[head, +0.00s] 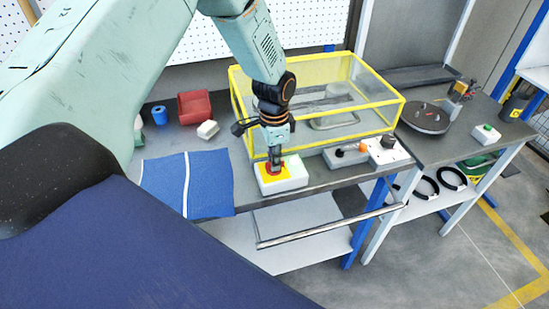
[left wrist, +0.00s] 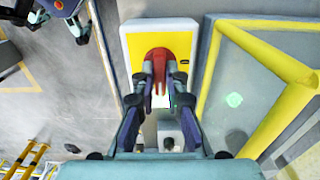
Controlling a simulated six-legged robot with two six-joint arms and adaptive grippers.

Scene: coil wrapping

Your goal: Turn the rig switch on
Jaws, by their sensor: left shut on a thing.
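The rig switch is a white box (head: 291,183) with a yellow top plate and a red knob, at the front edge of the bench. In the left wrist view the yellow plate (left wrist: 137,45) and the red knob (left wrist: 157,54) show at top centre. My left gripper (head: 275,163) points down onto the switch. In the left wrist view its two fingers (left wrist: 160,88) are shut on the red knob, one on each side. Part of the knob is hidden by the fingers. My right gripper is in neither view.
A yellow-framed clear enclosure (head: 395,112) stands just behind the switch. To the right are a control box with an orange-tipped lever (head: 362,148) and a dark turntable (head: 424,117). A blue mat (head: 210,184), a white block (head: 207,129) and a red bin (head: 194,106) lie left.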

